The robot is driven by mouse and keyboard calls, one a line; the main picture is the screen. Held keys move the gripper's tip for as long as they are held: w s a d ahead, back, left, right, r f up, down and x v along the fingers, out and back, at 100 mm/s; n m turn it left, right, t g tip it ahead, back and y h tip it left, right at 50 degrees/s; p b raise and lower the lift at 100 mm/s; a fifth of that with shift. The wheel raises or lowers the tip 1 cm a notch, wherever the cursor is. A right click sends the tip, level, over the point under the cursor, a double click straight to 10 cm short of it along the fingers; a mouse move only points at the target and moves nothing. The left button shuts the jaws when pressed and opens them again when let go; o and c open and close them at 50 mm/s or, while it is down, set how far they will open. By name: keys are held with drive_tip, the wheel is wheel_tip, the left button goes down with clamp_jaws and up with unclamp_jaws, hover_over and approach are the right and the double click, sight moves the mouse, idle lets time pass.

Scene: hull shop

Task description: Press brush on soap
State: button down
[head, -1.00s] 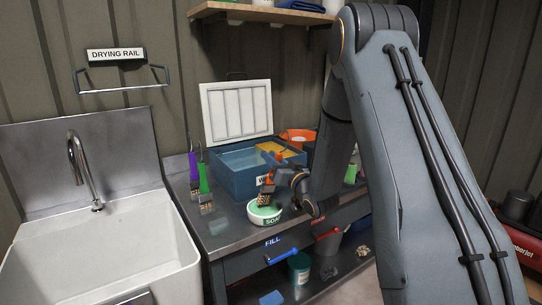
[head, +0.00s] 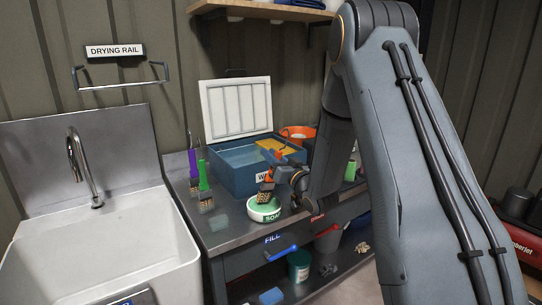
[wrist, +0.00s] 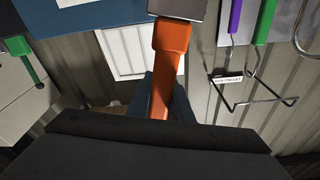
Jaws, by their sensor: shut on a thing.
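My gripper (head: 298,178) is shut on the orange handle of a brush (head: 268,181). The handle also shows in the wrist view (wrist: 172,60), between the dark jaws. The brush is tilted, with its tan bristles pointing down at the green soap in a white round dish labelled SOAP (head: 264,215). The bristle tips look to be at the soap surface; whether they press into it I cannot tell. The wrist view does not show the bristles or the soap.
A blue box with an open white lid (head: 236,108) stands just behind the dish. A purple brush (head: 194,170) and a green brush (head: 203,175) are to the left. A white sink (head: 100,245) and a drying rail (head: 120,86) are further left.

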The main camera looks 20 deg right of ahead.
drive_tip(key=shift+f+b, duration=0.35)
drive_tip(key=shift+f, duration=0.2)
idle(1.4)
wheel_tip(320, 180, up, 7)
drive_tip(key=p, duration=0.3)
drive_tip(key=shift+r+p, duration=0.15)
drive_tip(key=shift+p, duration=0.2)
idle(0.7)
